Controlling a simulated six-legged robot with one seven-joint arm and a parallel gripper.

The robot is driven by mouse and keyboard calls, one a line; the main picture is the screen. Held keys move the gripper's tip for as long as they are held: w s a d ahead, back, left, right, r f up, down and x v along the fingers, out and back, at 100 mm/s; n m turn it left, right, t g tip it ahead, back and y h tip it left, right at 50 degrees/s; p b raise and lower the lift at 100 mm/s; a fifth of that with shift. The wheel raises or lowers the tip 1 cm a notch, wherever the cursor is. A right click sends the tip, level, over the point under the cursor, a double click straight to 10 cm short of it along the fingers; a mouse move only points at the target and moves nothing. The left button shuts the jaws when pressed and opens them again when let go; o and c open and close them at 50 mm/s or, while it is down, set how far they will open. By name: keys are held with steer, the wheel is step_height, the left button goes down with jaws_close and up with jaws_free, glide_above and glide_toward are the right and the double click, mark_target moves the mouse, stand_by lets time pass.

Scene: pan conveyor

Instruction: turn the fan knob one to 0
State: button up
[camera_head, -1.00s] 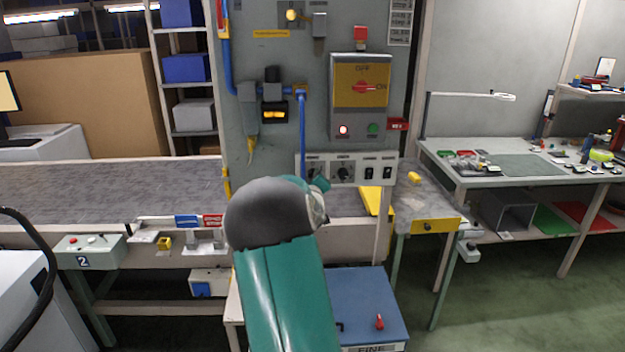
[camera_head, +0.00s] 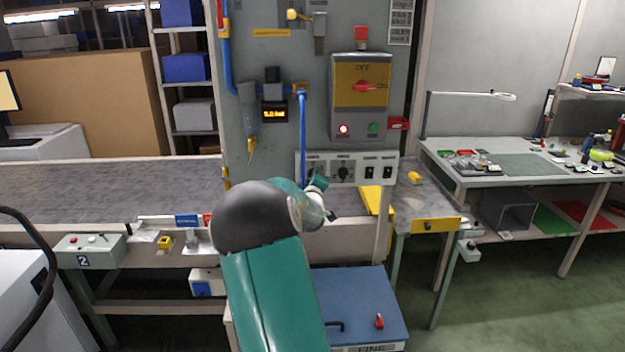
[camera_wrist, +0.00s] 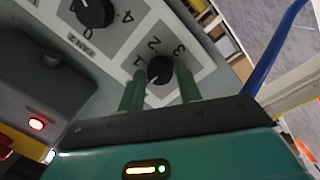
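Fan knob one (camera_wrist: 161,72) is a round black knob on a light panel in the wrist view, with 1, 2 and 3 printed around it. A pale mark shows on its lower left side; its 0 is not visible. My gripper (camera_wrist: 161,88) has its two green fingers apart, one on each side of this knob. I cannot tell whether they touch it. In the head view my gripper (camera_head: 317,181) is at the left end of the knob panel (camera_head: 357,182) and hides most of knob one.
A second knob, fan 2 (camera_wrist: 95,12), is close by, also seen in the head view (camera_head: 343,173). Two black switches (camera_head: 378,172) are to its right. A blue hose (camera_head: 302,135) hangs by the gripper. A red-handled main switch (camera_head: 363,87) is above. A blue box (camera_head: 365,300) stands below.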

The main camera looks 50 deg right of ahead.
steer(key=shift+o, duration=1.3)
steer(key=v, duration=1.3)
steer(key=shift+s+a, duration=0.3)
